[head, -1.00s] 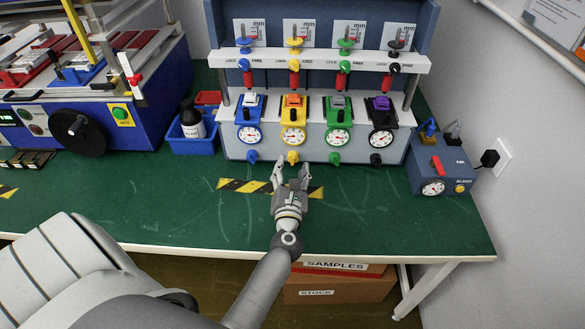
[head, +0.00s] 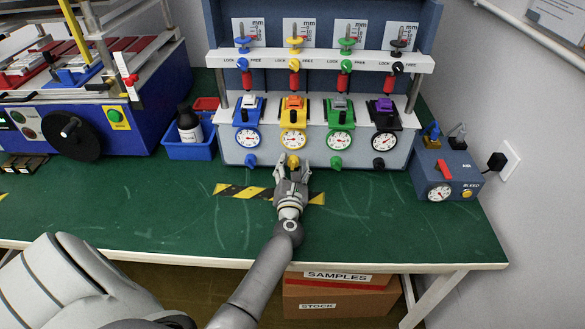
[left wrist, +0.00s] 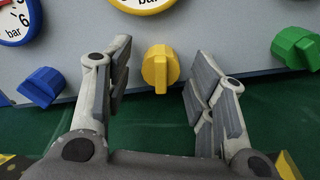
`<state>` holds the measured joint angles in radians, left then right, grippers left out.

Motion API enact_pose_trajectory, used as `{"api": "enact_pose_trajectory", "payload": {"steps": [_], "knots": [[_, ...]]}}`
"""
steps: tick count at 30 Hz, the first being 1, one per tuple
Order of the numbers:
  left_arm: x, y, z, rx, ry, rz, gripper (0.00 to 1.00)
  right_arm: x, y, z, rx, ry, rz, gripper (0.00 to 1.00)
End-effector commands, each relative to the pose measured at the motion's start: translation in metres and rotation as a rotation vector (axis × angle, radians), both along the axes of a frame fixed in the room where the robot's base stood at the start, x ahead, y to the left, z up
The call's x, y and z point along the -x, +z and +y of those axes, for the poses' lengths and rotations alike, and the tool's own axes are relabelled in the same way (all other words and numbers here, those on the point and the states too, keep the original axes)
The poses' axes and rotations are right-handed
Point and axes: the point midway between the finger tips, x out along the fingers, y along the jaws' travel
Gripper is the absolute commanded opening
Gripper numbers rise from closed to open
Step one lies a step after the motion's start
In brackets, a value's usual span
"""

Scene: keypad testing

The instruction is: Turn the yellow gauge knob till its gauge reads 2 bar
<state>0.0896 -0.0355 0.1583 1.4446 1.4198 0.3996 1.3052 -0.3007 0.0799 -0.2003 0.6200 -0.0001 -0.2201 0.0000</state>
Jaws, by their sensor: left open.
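The yellow gauge knob (head: 293,161) sits low on the front of the grey test panel, below the yellow gauge (head: 293,140). In the left wrist view the yellow knob (left wrist: 160,68) shows between my fingers, its grip bar about upright. The yellow gauge's lower rim (left wrist: 143,3) shows at the top there; its needle is too small to read in the head view. My left gripper (head: 293,170) is open, just in front of the knob, one finger to each side. In the left wrist view the left gripper (left wrist: 160,85) touches nothing. My right gripper is not in view.
A blue knob (left wrist: 41,87) and a green knob (left wrist: 297,48) flank the yellow one. A black knob (head: 377,163) is farther right. A blue bleed box (head: 445,173) stands at the right. The green bench (head: 150,215) is clear in front.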

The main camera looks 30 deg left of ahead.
Motion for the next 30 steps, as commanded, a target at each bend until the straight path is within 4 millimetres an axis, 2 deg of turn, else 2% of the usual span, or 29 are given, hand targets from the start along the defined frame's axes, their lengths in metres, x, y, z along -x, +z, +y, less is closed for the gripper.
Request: {"api": "enact_pose_trajectory", "payload": {"steps": [5, 6, 16, 23, 30], "knots": [[-0.0001, 0.0003, 0.0002, 0.0, 0.0, 0.0, 0.51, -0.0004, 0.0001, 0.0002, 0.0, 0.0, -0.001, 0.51], [-0.0001, 0.0002, 0.0001, 0.0, 0.0, 0.0, 0.48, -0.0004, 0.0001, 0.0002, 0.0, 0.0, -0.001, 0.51], [0.0001, 0.0001, -0.0001, 0.0, 0.0, 0.0, 0.06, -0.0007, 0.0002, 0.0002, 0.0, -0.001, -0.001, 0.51], [0.0001, 0.0005, -0.0002, -0.016, 0.0, 0.01, 0.06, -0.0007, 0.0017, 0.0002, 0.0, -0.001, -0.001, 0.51], [0.0003, 0.0013, -0.0001, -0.111, 0.0, 0.07, 0.06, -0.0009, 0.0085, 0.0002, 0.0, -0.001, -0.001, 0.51]]}}
